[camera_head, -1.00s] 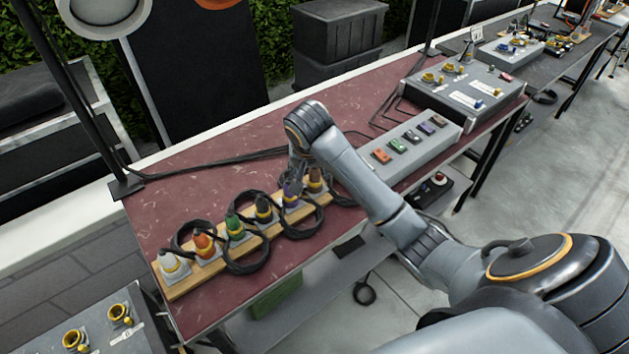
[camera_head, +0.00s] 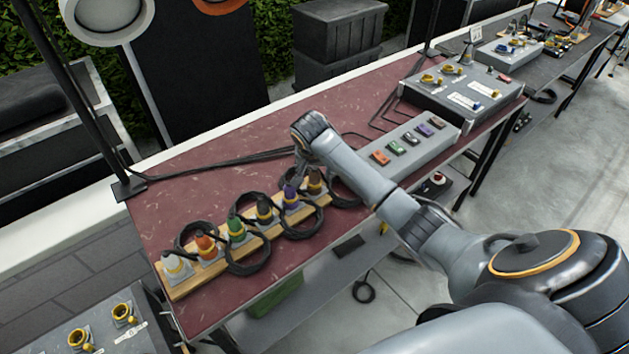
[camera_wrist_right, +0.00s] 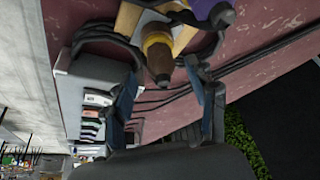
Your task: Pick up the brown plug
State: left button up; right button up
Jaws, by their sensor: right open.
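The brown plug (camera_head: 315,181) stands at the right end of a wooden strip (camera_head: 211,268) on the dark red table. It is the last in a row of several coloured plugs. My right gripper (camera_head: 304,172) is at the brown plug, partly hidden behind my forearm in the head view. In the right wrist view the brown plug (camera_wrist_right: 158,58), with a yellow band, points between the two open fingers (camera_wrist_right: 165,78). There are gaps on both sides, and the gripper does not hold it. My left gripper is not in view.
The purple plug (camera_head: 290,197) stands close beside the brown one. Black cable loops (camera_head: 301,222) hang around the row. A grey panel with coloured switches (camera_head: 415,143) lies right of the strip. The table behind the row is mostly clear.

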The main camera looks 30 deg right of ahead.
jog(key=shift+x, duration=1.7)
jog(key=shift+a, duration=0.1)
grip_shut()
jog(key=shift+w, duration=0.1)
jog(key=shift+r, duration=0.2)
